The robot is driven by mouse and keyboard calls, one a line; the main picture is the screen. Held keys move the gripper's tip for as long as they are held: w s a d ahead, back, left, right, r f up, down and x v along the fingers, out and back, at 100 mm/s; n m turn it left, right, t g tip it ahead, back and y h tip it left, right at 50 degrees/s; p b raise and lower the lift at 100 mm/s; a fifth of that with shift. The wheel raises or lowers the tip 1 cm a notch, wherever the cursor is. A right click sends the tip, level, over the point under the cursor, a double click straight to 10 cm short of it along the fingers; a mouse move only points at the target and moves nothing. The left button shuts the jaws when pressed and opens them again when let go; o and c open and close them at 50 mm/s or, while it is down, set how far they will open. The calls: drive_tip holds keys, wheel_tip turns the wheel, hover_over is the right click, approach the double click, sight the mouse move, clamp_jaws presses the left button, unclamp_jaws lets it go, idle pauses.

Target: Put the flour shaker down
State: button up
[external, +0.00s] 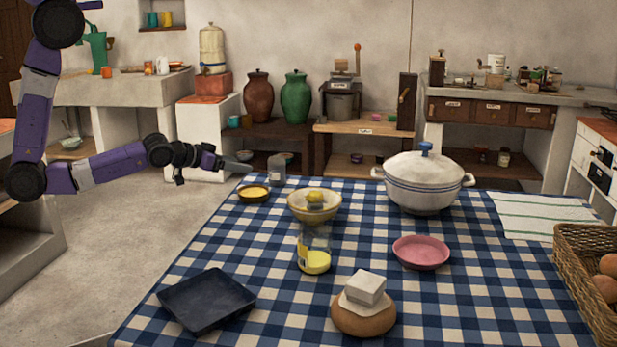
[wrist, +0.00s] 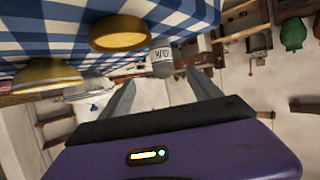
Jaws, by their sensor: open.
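The flour shaker (external: 277,171) is a small grey cylinder with a rounded top. It stands upright on the checked tablecloth near the table's far left edge. In the wrist view the shaker (wrist: 162,66) appears upside down, with a dark-lettered label, just beyond the fingertips. My gripper (external: 250,167) is at the table's edge, left of the shaker and pointing toward it. In the wrist view my gripper (wrist: 160,77) has its two fingers spread apart with nothing between them. I cannot tell the exact gap from fingertips to shaker.
A yellow-filled bowl (external: 254,194) is close by in front of the shaker. A cream bowl (external: 301,208), a glass jar (external: 306,262) and a white pot (external: 402,184) stand farther right. A dark tray (external: 185,309) lies at front left. Clear cloth lies between them.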

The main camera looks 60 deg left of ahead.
drive_tip(key=s, duration=1.5)
drive_tip(key=s+a+r+t, duration=0.1)
drive_tip(key=s+a+r, duration=0.2)
drive_tip(key=s+r, duration=0.6)
drive_tip(key=s, duration=0.3)
drive_tip(key=shift+a+r+m, duration=0.3)
drive_tip(key=shift+a+m, duration=0.05)
drive_tip(key=shift+m, duration=0.05)
